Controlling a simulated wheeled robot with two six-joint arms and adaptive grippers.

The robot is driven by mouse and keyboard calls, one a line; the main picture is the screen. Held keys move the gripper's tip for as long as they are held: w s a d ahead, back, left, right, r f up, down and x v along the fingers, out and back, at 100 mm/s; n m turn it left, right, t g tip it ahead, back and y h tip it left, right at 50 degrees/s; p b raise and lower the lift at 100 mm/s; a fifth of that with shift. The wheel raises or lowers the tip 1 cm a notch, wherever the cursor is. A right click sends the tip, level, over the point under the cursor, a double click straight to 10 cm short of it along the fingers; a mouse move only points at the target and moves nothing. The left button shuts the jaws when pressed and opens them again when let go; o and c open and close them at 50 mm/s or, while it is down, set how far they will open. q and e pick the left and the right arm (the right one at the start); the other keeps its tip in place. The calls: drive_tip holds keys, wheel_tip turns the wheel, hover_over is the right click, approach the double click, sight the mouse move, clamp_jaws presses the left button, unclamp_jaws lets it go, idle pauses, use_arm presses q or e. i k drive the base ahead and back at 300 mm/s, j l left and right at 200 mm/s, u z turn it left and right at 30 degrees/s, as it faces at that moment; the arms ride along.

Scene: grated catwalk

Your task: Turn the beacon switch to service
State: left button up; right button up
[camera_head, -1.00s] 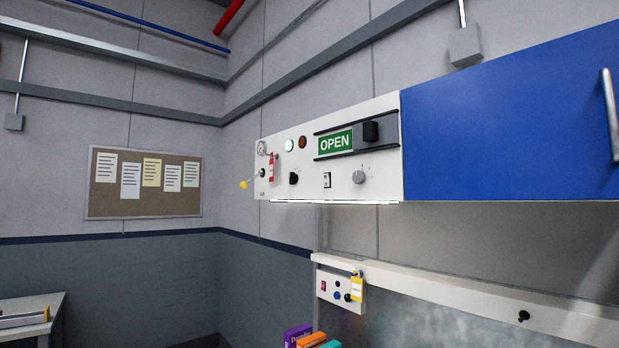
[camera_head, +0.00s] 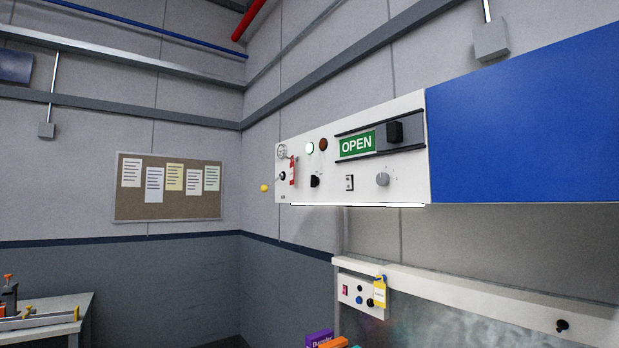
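A white control panel (camera_head: 333,194) hangs on the wall right of centre. It carries a black rotary knob (camera_head: 315,181), a small rocker switch (camera_head: 349,183) and a grey round knob (camera_head: 382,179). A lever with a yellow ball (camera_head: 264,188) sticks out at its left end, near a red tag (camera_head: 292,171) and a gauge (camera_head: 282,152). A green OPEN sign (camera_head: 357,144) is beside a black slider handle (camera_head: 395,132). The labels are too small to read, so I cannot tell which control is the beacon switch. Neither gripper is in view.
A blue cabinet door (camera_head: 525,115) adjoins the panel on the right. Below is a small white box (camera_head: 361,294) with buttons and a yellow tag (camera_head: 379,292). Boxes (camera_head: 320,338) show at the bottom.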

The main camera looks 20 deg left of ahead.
sight(315, 180)
drive_tip(key=i+j+z, duration=0.15)
drive_tip(key=j, duration=0.55)
drive_tip(key=i+j+z, duration=0.15)
drive_tip(key=i+j, duration=0.15)
drive_tip(key=j, duration=0.45)
drive_tip(key=i+j+z, duration=0.15)
drive_tip(key=j, duration=0.6)
drive_tip(key=i+j+z, duration=0.2)
drive_tip(key=j, duration=0.6)
drive_tip(key=j+z, duration=0.15)
drive_tip(key=j, duration=0.6)
